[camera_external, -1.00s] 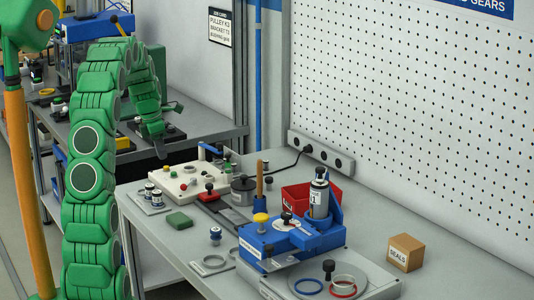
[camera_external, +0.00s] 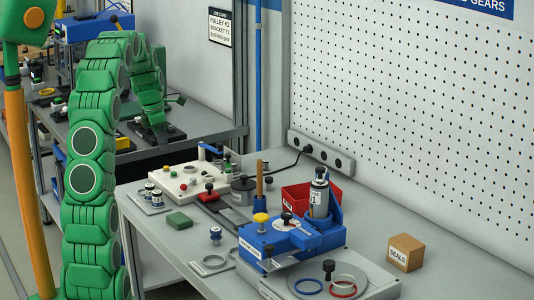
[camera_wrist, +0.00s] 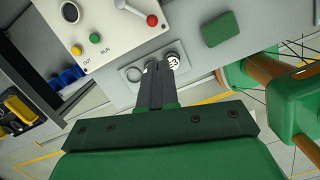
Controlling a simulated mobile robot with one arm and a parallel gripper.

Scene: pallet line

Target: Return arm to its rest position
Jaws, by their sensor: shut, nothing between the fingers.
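My green arm rises at the left of the external view and bends over at the top. Its end hangs down above the gap between the two benches. My gripper (camera_external: 162,138) is in the air, above and behind the near bench (camera_external: 180,260). In the wrist view my gripper (camera_wrist: 158,68) shows two dark fingers side by side, shut with nothing between them. Beyond the fingertips is a grey plate with two small labelled cylinders (camera_wrist: 172,60), partly hidden by the fingers.
A white control panel (camera_external: 190,180) stands below my gripper, with a green block (camera_external: 179,221) in front. A blue fixture (camera_external: 280,240) holds a grey cylinder (camera_external: 319,198). A cardboard box (camera_external: 405,252) sits at right. The far bench (camera_external: 195,120) bears other parts.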

